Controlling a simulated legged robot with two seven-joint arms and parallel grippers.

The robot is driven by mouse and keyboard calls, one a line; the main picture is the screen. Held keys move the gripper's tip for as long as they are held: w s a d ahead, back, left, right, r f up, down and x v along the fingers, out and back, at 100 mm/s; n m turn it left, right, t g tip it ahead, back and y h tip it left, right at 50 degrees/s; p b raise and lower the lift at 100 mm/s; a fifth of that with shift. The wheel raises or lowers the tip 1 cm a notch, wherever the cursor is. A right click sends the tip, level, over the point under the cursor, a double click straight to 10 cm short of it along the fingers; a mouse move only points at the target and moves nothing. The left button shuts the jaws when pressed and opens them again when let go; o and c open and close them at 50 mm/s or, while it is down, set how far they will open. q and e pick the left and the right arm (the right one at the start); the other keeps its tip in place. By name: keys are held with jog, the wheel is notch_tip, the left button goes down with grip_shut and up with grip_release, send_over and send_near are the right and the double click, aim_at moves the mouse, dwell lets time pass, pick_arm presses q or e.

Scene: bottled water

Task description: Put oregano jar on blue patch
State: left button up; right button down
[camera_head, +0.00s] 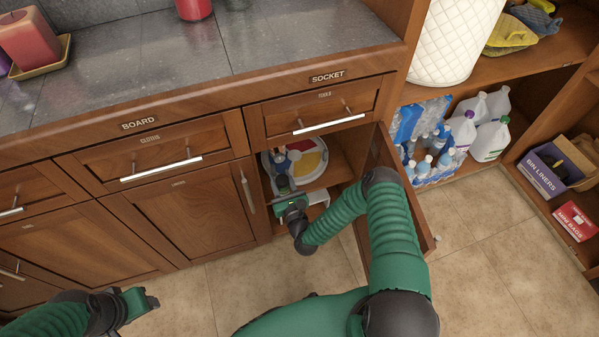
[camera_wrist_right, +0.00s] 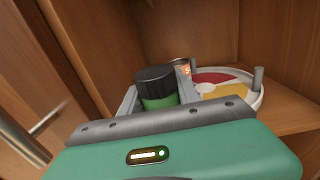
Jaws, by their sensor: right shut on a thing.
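A green jar with a black lid (camera_wrist_right: 157,88) stands between the fingers of my right gripper (camera_wrist_right: 158,97), which is shut on it; its label cannot be read. In the head view, my right gripper (camera_head: 290,207) is at the opening of a lower cupboard, in front of a round tray (camera_head: 321,172). The tray's rim (camera_wrist_right: 257,99) also shows in the wrist view, with red, yellow and white areas.
Another small jar (camera_wrist_right: 182,65) stands behind the held one. Small posts (camera_wrist_right: 258,78) rise from the tray. The open cupboard door (camera_head: 385,160) stands right of my right gripper. Bottles (camera_head: 490,140) fill the shelf at right. A drawer (camera_head: 315,112) is above.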

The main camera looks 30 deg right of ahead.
jog(key=w+d+b, duration=0.2)
jog(key=w+d, duration=0.1)
jog(key=d, duration=0.1)
jog(key=w+d+f+b, duration=0.1)
jog(key=w+d+b, duration=0.2)
jog(key=d, duration=0.1)
jog(key=w+d+b, duration=0.2)
jog(key=d, duration=0.3)
jog(key=shift+w+f, duration=0.35)
jog(key=shift+w, duration=0.05)
jog(key=f+b, duration=0.3)
jog(key=shift+a+f, duration=0.1)
jog(key=shift+a, duration=0.25)
jog(key=shift+d, duration=0.15)
jog(key=c, duration=1)
grip_release()
pick_arm(q)
notch_tip(320, 180, down, 10)
jog(key=a, duration=0.1)
jog(key=shift+a+f, duration=0.15)
jog(key=shift+a, duration=0.1)
pick_arm(e)
jog(key=shift+o, duration=0.6)
